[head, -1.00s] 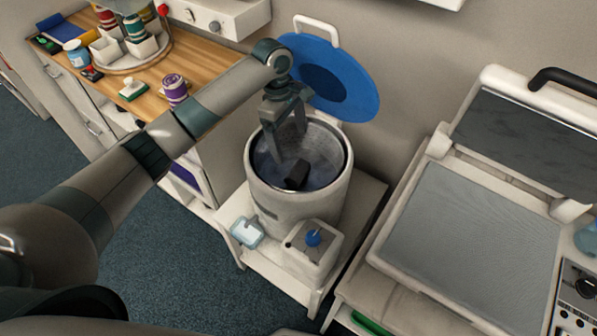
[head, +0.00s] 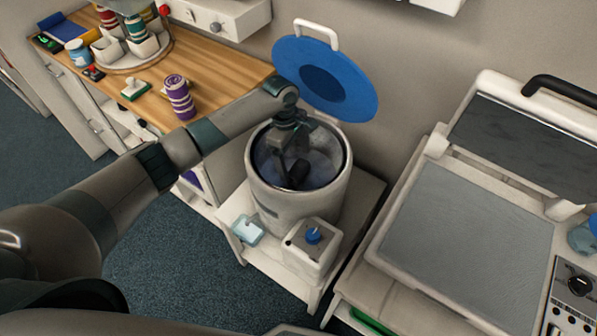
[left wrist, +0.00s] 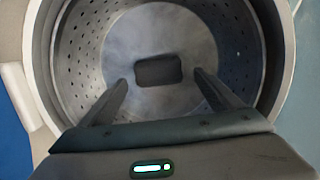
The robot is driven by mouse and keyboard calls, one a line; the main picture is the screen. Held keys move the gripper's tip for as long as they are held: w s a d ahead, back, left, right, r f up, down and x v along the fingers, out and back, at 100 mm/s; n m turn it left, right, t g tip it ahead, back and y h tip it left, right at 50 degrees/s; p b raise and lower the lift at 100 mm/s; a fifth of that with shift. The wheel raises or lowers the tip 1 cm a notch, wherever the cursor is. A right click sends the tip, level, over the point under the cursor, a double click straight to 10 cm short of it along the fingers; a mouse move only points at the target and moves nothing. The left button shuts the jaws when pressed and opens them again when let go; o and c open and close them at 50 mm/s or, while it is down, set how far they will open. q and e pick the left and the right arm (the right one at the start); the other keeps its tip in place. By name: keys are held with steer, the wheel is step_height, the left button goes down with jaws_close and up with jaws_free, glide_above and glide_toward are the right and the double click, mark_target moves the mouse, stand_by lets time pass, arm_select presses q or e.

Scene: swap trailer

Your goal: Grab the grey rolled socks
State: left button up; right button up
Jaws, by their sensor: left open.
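The grey rolled socks show as a dark grey bundle (left wrist: 159,70) on the bottom of the round metal drum in the left wrist view. In the head view the dark bundle (head: 298,174) is partly behind my gripper. My left gripper (head: 287,170) reaches down into the drum from above. In the left wrist view its two fingers (left wrist: 160,80) are apart, one to each side of the bundle and nearer the camera. Nothing is between the fingertips that I can see as held. The white drum (head: 300,205) stands with its blue lid (head: 348,95) open behind it.
The drum's perforated wall surrounds my gripper closely. A white control box (head: 312,258) with a blue knob stands in front. A wooden counter (head: 215,75) with a purple roll (head: 179,98) is at left. A flat grey press (head: 465,240) is at right.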

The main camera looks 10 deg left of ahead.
mark_target(298, 167)
arm_select(q)
steer(key=f, duration=0.2)
steer(key=d+f+p, duration=0.1)
steer(key=f, duration=0.1)
steer(key=shift+s+d+f+p, duration=0.1)
steer(key=shift+p, duration=0.2)
steer(key=shift+f, duration=0.35)
steer(key=shift+c, duration=0.2)
steer(key=c, duration=1.2)
steer(key=shift+o, duration=0.2)
step_height(298, 167, up, 10)
steer(key=shift+r+b, duration=0.1)
steer(key=shift+b, duration=0.9)
